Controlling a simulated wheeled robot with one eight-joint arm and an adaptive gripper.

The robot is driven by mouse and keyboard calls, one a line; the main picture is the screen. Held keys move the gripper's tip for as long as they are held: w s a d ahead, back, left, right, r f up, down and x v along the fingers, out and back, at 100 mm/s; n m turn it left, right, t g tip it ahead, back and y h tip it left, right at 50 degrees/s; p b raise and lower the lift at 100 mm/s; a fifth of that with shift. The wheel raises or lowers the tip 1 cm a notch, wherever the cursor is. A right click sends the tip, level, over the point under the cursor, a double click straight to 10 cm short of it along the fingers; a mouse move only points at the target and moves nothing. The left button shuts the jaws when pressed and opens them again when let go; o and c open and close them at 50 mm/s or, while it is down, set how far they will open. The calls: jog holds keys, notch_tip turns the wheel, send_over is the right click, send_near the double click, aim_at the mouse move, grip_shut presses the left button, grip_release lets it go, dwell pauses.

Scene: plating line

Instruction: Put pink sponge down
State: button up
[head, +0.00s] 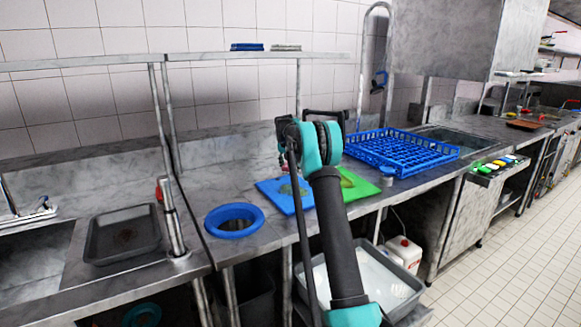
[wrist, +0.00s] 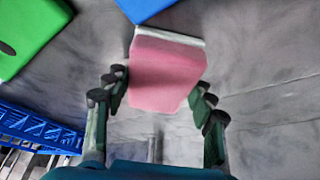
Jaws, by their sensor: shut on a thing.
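The pink sponge (wrist: 165,75) has a pale layer along its far edge and sits between the fingers of my gripper (wrist: 160,84) in the wrist view. My gripper is shut on it, with one finger on each side. Grey counter shows around and behind the sponge; I cannot tell how high it is held. In the head view my arm hides most of the gripper, and only a small pink patch shows left of the arm, near the back of the counter.
A blue board (head: 284,194) and a green board (head: 358,189) lie on the counter. A blue rack (head: 400,150) stands to their right, and a blue ring (head: 235,233) surrounds an opening at left. A dark tray (head: 123,234) is farther left. Bare counter lies behind the boards.

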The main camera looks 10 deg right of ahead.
jog(key=o, duration=1.3)
jog(key=shift+f, duration=0.2)
jog(key=shift+r, duration=0.1)
jog(key=shift+r, duration=0.3)
jog(key=v, duration=1.2)
